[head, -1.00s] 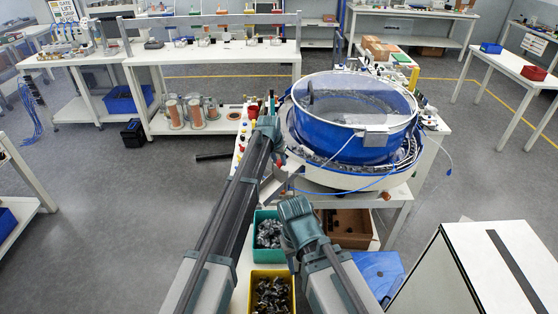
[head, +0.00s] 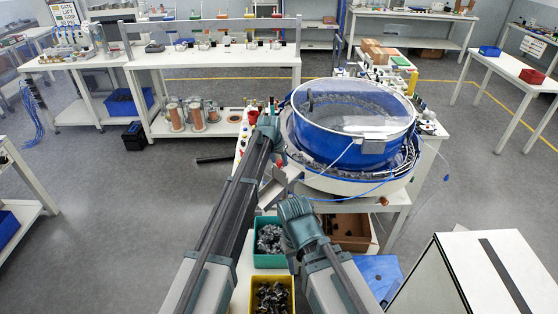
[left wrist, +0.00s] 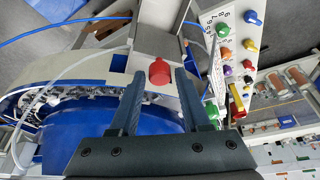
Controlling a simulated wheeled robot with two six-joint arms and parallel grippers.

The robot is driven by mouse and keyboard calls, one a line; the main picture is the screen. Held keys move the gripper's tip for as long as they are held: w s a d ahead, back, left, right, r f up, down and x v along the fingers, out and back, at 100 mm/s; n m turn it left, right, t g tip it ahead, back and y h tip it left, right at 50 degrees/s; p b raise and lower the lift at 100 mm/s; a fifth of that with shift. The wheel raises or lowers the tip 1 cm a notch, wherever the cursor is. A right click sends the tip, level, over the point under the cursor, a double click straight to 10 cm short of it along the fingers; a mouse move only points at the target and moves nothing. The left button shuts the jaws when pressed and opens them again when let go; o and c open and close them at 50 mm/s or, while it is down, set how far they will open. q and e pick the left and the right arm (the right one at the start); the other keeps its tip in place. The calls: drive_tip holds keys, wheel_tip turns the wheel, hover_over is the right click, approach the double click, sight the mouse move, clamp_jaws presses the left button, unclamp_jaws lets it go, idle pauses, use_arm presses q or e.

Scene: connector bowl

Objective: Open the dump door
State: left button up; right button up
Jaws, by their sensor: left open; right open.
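A red knob (left wrist: 159,70) on a pale block (left wrist: 155,45) at the bowl's rim shows in the left wrist view. It lies between my left gripper's fingertips (left wrist: 162,75); whether they touch it I cannot tell. The fingers are apart. In the head view my left gripper (head: 268,122) is at the left side of the blue bowl (head: 345,150). My right gripper (head: 296,208) is lower, in front of the bowl and above the bins; its fingertips are hard to make out. I cannot make out for certain which part is the dump door.
A white panel (left wrist: 237,50) with several coloured knobs stands close to the right of my left gripper. A green bin (head: 268,259) and a yellow bin (head: 256,307) hold small parts. A brown box (head: 347,247) is below the bowl. Thin cables cross near the bowl.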

use_arm(q)
drive_tip(key=p+v, duration=1.2)
drive_tip(key=v, duration=0.2)
drive_tip(key=shift+p, duration=0.35)
drive_tip(key=shift+f, duration=0.15)
drive_tip(key=s+a+f+g+y+b, duration=0.1)
drive_tip(key=s+f+b, duration=0.5)
drive_tip(key=s, duration=0.6)
drive_tip(key=s+a+f+g+y+b, duration=0.1)
drive_tip(key=s+f+b, duration=0.5)
drive_tip(key=s, duration=0.7)
drive_tip(key=s+a+f+g+y+b, duration=0.1)
drive_tip(key=s+f+b, duration=0.5)
drive_tip(key=s, duration=0.7)
drive_tip(key=shift+a+f+n+g, duration=0.3)
drive_tip(key=shift+a+f+g, duration=0.4)
drive_tip(key=shift+f, duration=0.3)
drive_tip(key=shift+c, duration=0.4)
